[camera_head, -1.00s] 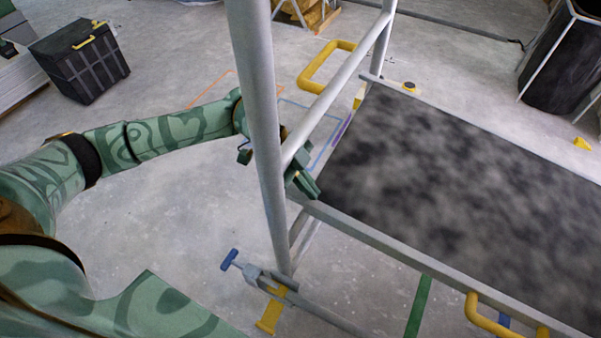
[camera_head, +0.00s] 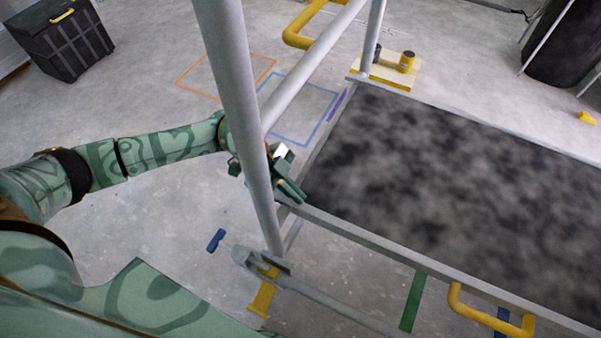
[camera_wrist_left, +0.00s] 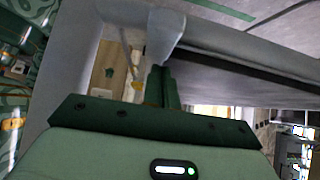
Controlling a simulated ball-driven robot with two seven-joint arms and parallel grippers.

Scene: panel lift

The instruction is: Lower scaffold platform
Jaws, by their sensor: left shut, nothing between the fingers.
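The scaffold platform (camera_head: 440,180) is a dark, mottled deck in a grey metal frame, filling the right of the head view. A grey upright post (camera_head: 232,110) stands at its near left corner, with a grey rail running back from it. My left gripper (camera_head: 290,192) is beside the post at the platform's near left corner, shut with nothing between its fingers. In the left wrist view the closed fingers (camera_wrist_left: 161,85) point at a pale grey frame part (camera_wrist_left: 165,38); I cannot tell whether they touch. My right gripper is not in view.
A yellow handle (camera_head: 490,318) sits on the near frame edge. A blue-handled clamp (camera_head: 216,240) and a yellow foot (camera_head: 263,295) are low by the post. A black crate (camera_head: 62,42) stands at the back left. Floor with orange and blue outlines is clear left of the platform.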

